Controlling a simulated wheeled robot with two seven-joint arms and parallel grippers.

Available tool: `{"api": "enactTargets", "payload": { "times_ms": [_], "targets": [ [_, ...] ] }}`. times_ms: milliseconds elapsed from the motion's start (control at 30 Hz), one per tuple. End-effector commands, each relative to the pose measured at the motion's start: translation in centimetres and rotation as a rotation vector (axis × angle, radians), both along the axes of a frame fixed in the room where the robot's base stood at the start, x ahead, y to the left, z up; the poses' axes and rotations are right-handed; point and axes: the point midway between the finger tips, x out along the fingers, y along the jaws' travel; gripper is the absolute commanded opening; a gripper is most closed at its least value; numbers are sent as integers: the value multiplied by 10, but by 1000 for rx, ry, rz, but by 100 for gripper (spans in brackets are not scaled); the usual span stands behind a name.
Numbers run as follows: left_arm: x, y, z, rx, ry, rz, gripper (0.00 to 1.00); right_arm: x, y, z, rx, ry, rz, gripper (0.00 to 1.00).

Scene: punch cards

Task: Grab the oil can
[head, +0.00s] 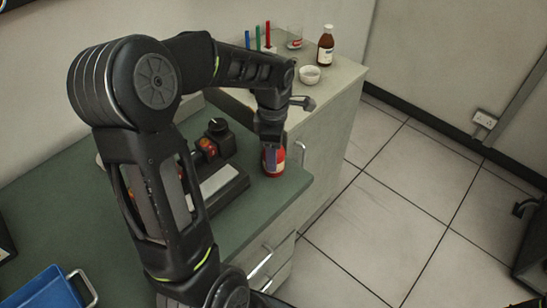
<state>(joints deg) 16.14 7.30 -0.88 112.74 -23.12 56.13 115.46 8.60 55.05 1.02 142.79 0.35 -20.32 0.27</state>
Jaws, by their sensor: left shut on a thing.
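The oil can (274,161) is a small red can with a pale label, standing near the right edge of the green worktop. My left gripper (271,147) points down onto it from above and is shut on it. The gripper covers the can's top and part of its label. I cannot tell whether the can is lifted off the worktop. My right gripper does not show.
A dark machine (217,180) stands on the worktop (254,205) just left of the can. A brown bottle (326,46), a white bowl (309,74) and a glass beaker (294,37) stand on the pale cabinet behind.

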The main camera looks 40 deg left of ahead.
Motion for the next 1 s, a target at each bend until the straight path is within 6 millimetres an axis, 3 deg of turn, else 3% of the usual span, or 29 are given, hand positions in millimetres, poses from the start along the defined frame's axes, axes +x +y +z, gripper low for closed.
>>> {"api": "enactTargets", "payload": {
  "times_ms": [367, 800, 1000],
  "targets": [
    [1, 0, 10, 2, -5, 0, 0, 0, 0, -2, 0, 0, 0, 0],
    [1, 0, 87, 1, -5, 0, 0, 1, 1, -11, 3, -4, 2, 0],
    [0, 0, 101, -1, -1, 0, 0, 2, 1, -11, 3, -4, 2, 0]
  ]
}}
